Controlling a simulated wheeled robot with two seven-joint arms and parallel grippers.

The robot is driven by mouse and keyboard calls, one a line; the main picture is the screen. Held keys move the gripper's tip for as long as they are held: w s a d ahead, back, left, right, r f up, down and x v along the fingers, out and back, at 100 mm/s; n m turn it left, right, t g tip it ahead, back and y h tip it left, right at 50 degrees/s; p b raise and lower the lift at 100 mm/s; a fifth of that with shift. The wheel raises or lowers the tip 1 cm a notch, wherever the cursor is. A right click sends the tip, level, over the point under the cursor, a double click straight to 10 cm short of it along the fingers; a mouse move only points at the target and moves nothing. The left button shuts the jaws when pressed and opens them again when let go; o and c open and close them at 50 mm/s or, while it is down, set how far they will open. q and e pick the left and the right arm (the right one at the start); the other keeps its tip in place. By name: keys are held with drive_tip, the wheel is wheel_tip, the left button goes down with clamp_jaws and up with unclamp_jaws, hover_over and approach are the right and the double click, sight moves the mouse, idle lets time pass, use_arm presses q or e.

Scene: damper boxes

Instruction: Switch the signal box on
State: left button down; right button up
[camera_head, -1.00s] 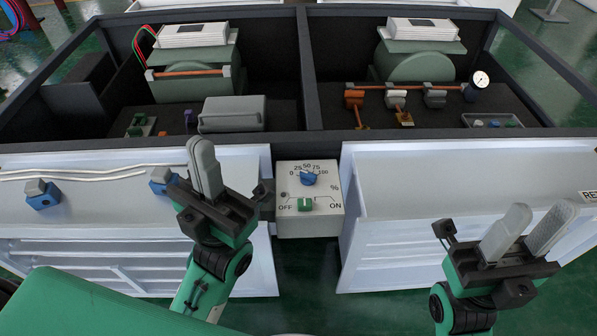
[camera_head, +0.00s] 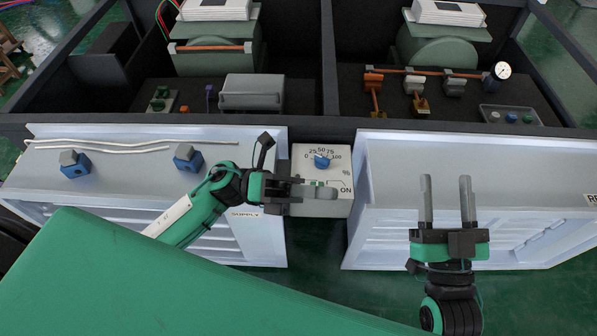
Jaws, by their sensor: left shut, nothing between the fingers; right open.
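The signal box (camera_head: 310,153) is a pale box on the dark frame between two white panels. Its blue dial (camera_head: 321,161) sits under a 0 to 100 scale. The green OFF/ON switch (camera_head: 318,184) below is mostly covered by my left gripper; the "ON" label shows at its right, "OFF" is hidden. My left gripper (camera_head: 325,192) is shut and empty, reaching across the box's lower face from the left; I cannot tell whether it touches the switch. My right gripper (camera_head: 447,203) is open and empty, pointing up in front of the right white panel.
Blue blocks with grey tops (camera_head: 188,158) and white rods (camera_head: 100,147) lie on the left panel's ledge. Dark bays behind hold a grey box (camera_head: 252,93), levers and a gauge (camera_head: 501,70). The right ledge (camera_head: 480,160) is clear.

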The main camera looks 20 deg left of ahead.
use_arm(q)
drive_tip(key=w+a+f+m+t+y+p, duration=0.1)
drive_tip(key=w+a+f+m+y, duration=0.1)
drive_tip(key=w+a+f+y, duration=0.1)
drive_tip(key=w+a+f+m+t+y+p, duration=0.1)
drive_tip(key=w+a+f+m+y+p, duration=0.1)
drive_tip(key=a+f+y, duration=0.4)
drive_tip(key=w+a+f+m+y+p, duration=0.1)
drive_tip(key=w+a+f+m+y, duration=0.2)
drive_tip(key=w+a+f, duration=0.3)
drive_tip(key=shift+w+a+f+m+t+y+p, duration=0.15)
drive_tip(key=shift+a+y, duration=0.1)
drive_tip(key=shift+a, duration=0.45)
drive_tip(key=shift+a+r+m+t+y+p, duration=0.1)
drive_tip(key=shift+a+y, duration=0.2)
drive_tip(key=shift+a, duration=0.35)
drive_tip(key=shift+w+a+f+m+t+y+p, duration=0.15)
drive_tip(key=shift+a+y, duration=0.1)
drive_tip(key=shift+a, duration=0.45)
drive_tip(key=shift+r, duration=0.1)
use_arm(e)
drive_tip(key=s+a+f+g+h, duration=0.1)
drive_tip(key=s+f+g, duration=0.2)
drive_tip(key=f+g, duration=0.2)
drive_tip(key=s+f+g, duration=0.4)
drive_tip(key=f+g, duration=0.2)
drive_tip(key=f, duration=0.5)
drive_tip(key=shift+a+f+h, duration=0.25)
drive_tip(key=shift+a+h, duration=0.15)
